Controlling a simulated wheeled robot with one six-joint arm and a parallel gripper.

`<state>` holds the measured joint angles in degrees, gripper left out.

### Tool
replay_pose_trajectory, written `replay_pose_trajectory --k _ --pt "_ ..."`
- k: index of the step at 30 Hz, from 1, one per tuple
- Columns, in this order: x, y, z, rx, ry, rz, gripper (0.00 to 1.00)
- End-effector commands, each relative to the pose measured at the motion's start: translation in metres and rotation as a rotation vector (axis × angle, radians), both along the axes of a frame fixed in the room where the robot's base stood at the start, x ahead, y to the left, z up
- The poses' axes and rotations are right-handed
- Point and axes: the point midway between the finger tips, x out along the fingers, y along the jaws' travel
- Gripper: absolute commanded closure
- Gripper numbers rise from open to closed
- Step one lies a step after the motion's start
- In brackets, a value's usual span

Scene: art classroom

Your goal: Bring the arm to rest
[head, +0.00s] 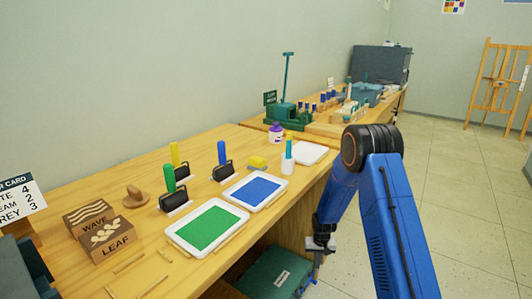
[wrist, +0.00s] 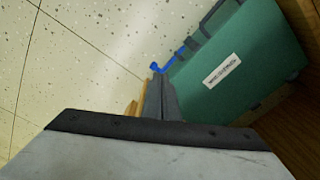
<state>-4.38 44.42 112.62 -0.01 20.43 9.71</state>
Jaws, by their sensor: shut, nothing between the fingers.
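My blue and black arm is folded in front of the wooden table (head: 140,255) on its right side, in the head view. My gripper (head: 318,265) hangs low beside the table's right edge, pointing down, small in this view. In the wrist view the fingers of my gripper (wrist: 160,78) are together with nothing between them. Below them are the speckled floor (wrist: 75,75) and a green box (wrist: 235,60) with a white label.
The green box (head: 270,272) stands under the table, close to my gripper. On the table are a green tray (head: 172,233), a blue tray (head: 228,196), several rollers and stamp blocks (head: 108,247). An easel (head: 497,90) stands at the back right. Floor to the right is clear.

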Motion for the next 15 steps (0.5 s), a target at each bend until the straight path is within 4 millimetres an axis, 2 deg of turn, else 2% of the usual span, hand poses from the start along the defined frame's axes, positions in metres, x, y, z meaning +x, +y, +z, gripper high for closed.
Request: replay_pose_trajectory --k 1,3,15 --pt "-0.001 -0.001 0.022 0.001 -0.012 0.001 1.00" --pt "-0.004 -0.003 0.047 0.002 -0.023 0.004 1.00" --pt "-0.041 -0.014 0.182 0.002 -0.084 0.019 1.00"
